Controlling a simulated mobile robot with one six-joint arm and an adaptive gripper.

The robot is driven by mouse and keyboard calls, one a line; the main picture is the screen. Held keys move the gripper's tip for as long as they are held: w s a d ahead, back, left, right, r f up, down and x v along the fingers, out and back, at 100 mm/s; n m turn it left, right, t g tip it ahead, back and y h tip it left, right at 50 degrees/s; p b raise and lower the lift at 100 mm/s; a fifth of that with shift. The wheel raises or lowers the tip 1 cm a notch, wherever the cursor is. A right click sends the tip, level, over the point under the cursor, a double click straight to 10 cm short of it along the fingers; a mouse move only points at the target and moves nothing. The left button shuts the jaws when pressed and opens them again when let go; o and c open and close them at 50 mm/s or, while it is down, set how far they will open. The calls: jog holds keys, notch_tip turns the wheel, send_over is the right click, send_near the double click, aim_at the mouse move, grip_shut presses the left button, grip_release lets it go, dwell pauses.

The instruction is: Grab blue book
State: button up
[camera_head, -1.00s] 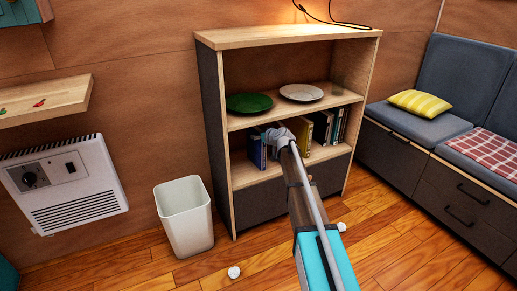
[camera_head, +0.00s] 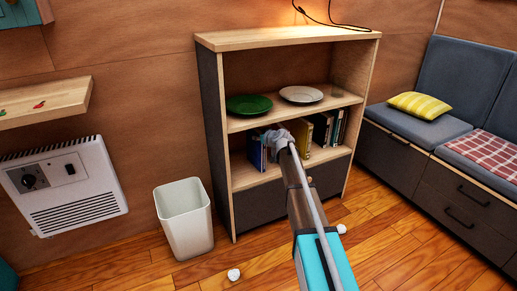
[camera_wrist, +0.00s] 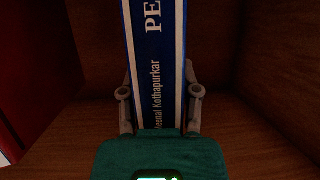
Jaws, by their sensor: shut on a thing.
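The blue book (camera_head: 256,152) stands upright at the left of the lower shelf in the head view. In the wrist view the blue book (camera_wrist: 154,70) shows its spine with white lettering, between my two fingers. My gripper (camera_wrist: 160,100) is shut on it, with one finger on each side near its lower part. In the head view my gripper (camera_head: 278,140) reaches into the lower shelf and hides part of the book and its neighbours.
The bookshelf (camera_head: 290,38) holds a green plate (camera_head: 249,104) and a white plate (camera_head: 301,93) on its upper shelf. Several other books (camera_head: 325,128) stand right of my gripper. A white bin (camera_head: 185,218) and crumpled balls (camera_head: 234,274) are on the floor.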

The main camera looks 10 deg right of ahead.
grip_shut()
